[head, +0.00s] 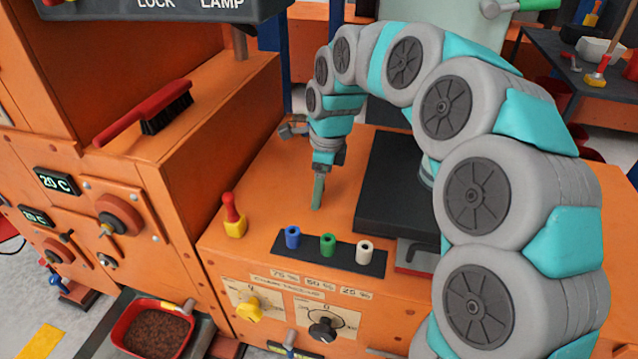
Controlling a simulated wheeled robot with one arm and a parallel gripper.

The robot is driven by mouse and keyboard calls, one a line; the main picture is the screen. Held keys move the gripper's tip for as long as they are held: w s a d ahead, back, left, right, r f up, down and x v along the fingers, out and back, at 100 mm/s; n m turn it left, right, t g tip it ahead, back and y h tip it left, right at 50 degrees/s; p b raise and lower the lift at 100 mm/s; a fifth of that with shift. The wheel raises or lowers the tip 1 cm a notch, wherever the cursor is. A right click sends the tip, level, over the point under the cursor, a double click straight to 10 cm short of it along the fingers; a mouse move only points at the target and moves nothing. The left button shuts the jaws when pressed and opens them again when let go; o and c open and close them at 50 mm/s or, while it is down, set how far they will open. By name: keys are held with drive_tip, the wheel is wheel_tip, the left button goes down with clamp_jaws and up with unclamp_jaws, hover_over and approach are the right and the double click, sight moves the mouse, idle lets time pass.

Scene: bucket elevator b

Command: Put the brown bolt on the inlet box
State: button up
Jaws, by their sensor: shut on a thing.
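My gripper (319,182) points down over the orange box top in the middle of the head view, behind the row of coloured plugs. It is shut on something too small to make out. A narrow dull-green piece (318,193) extends below the dark wrist; I cannot tell if it is a finger or a held thing. I cannot make out a brown bolt; the jaws may hide it. No readable label marks the inlet box. The orange box (250,190) under my gripper has a broad flat top. A taller orange box (195,125) stands to its left.
A red-handled brush (150,112) lies on the taller box. Blue (292,237), green (327,245) and white (365,252) plugs stand on a dark strip. A red-and-yellow knob (233,217) is left of them. A black plate (395,190) lies right. A red tray (117,333) holds brown granules.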

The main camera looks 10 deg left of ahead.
drive_tip(key=shift+w+a, duration=0.25)
drive_tip(key=shift+w, duration=0.85)
drive_tip(key=shift+f, duration=0.6)
drive_tip(key=shift+f, duration=0.1)
drive_tip(key=o, duration=1.2)
drive_tip(key=shift+o, duration=0.2)
drive_tip(key=r, duration=0.5)
drive_tip(key=d+r, duration=0.1)
drive_tip(key=r, duration=0.1)
drive_tip(key=shift+w+r, duration=0.1)
drive_tip(key=shift+r, duration=0.25)
